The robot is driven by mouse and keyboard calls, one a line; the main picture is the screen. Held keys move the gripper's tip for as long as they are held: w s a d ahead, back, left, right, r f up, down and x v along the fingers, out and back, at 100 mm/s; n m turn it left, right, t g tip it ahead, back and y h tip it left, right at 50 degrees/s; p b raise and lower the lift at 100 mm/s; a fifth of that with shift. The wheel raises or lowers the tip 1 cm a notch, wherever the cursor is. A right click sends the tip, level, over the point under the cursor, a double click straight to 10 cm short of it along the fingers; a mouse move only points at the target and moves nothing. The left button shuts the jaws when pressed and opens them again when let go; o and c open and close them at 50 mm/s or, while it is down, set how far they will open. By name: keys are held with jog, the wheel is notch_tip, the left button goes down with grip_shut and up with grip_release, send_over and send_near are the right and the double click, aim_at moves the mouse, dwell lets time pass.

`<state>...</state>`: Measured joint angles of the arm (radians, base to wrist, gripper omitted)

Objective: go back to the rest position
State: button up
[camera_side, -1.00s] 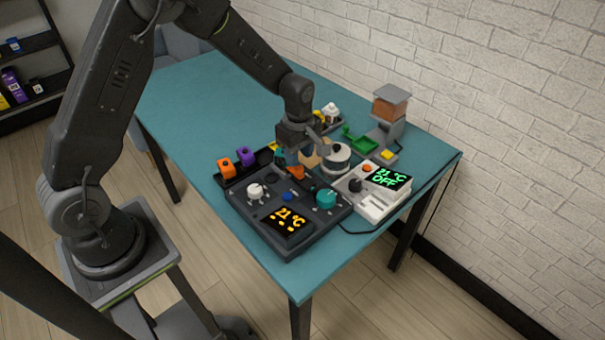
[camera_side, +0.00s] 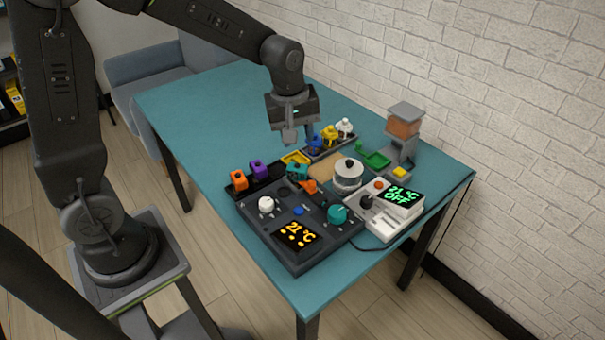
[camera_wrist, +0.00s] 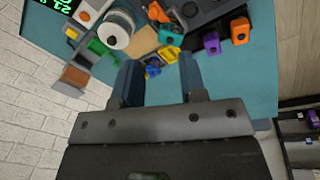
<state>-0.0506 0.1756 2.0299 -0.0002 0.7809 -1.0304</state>
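My gripper (camera_side: 298,138) hangs above the teal table (camera_side: 200,105), fingers pointing down, over the area behind the dark control box. In the wrist view, its two fingers (camera_wrist: 160,65) are spread apart with nothing held between them. Table surface and small blue and yellow pieces show beyond the gap. My arm reaches out from the left in the side view, with the forearm raised above the table.
Below stand a dark control box (camera_side: 268,248), a white box with a green display (camera_side: 404,198), a white round canister (camera_side: 348,176) and a dispenser (camera_side: 404,125). Orange (camera_side: 239,180) and purple (camera_side: 258,169) blocks sit at left. The table's far left is clear.

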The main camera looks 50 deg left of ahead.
jog(key=s+d+r+m+t, duration=0.1)
jog(key=s+r+m+t, duration=0.1)
jog(key=s+r+m, duration=0.3)
jog(key=s+d+r+m+t, duration=0.1)
jog(key=s+r+m, duration=0.4)
jog(key=s, duration=0.8)
jog(key=shift+s+m+t, duration=0.2)
jog(key=shift+m+t, duration=0.2)
jog(key=shift+m, duration=0.8)
